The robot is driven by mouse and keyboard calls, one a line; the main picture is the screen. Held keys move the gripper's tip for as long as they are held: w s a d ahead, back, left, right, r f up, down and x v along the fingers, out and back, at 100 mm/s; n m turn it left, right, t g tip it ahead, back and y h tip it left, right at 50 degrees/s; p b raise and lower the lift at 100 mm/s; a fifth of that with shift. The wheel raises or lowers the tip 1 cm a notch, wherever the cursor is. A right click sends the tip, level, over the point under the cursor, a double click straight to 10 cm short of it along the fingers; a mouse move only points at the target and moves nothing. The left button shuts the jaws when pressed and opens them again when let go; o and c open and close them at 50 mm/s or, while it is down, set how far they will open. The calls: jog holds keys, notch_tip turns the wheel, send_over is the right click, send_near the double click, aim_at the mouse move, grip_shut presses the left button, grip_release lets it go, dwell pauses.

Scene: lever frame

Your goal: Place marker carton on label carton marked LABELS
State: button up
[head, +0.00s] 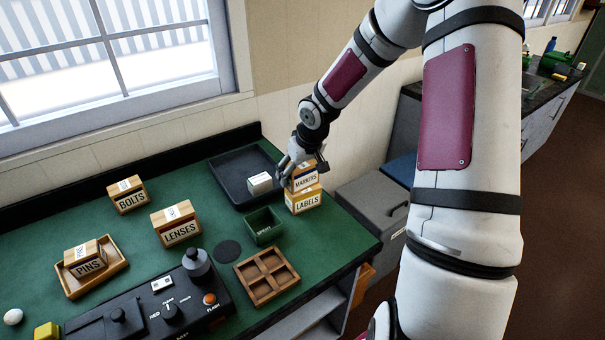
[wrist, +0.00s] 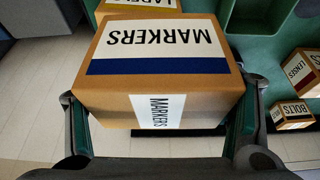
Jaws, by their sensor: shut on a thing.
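The marker carton (head: 306,180), a brown box with a white MARKERS label, is between the fingers of my gripper (head: 303,167) at the table's right end. In the wrist view the marker carton (wrist: 160,75) fills the middle, with a finger on each side. The label carton (head: 305,202), marked LABELS, stands on the green table directly below the marker carton. Part of the label carton (wrist: 140,5) shows past the marker carton in the wrist view. The two look stacked or nearly so; I cannot tell if they touch. The label carton's top is mostly hidden.
A dark tray (head: 228,184) with a white box (head: 260,184) lies left of the cartons. A green bin (head: 264,226) and a wooden divided tray (head: 267,277) stand in front. Cartons marked LENSES (head: 177,226), BOLTS (head: 128,196) and PINS (head: 86,261) are farther left.

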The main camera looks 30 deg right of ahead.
jog(key=shift+w+d+f, duration=0.2)
jog(key=shift+w+d, duration=1)
jog(key=shift+w, duration=0.05)
jog(key=shift+f, duration=1.75)
jog(key=o, duration=1.7)
jog(key=shift+f, duration=0.15)
jog(key=shift+c, duration=0.2)
